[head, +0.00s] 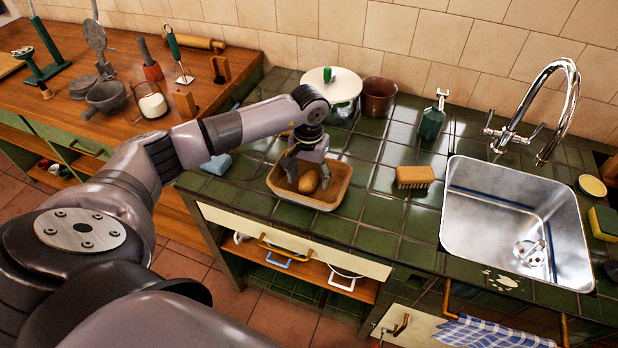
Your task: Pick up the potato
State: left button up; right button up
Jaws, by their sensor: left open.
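The potato (309,182) is brown and rounded and lies in a shallow tan tray (337,190) on the green tiled counter. My left gripper (306,172) reaches down over the tray with its fingers spread, open, close to the potato. One finger is left of the potato and another is above or behind it. I cannot tell whether any finger touches the potato. Part of the tray's back is hidden by the gripper. My right gripper is not in view.
A white-lidded pot (330,86) and a brown pot (378,97) stand behind the tray. A brush (415,177), a green bottle (432,120) and a steel sink (515,215) are to the right. A blue sponge (217,164) lies left. Tiles between tray and brush are clear.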

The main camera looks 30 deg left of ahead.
pick_arm(q)
jog(key=shift+f, duration=0.45)
jog(key=c, duration=1.3)
jog(key=shift+r, duration=0.1)
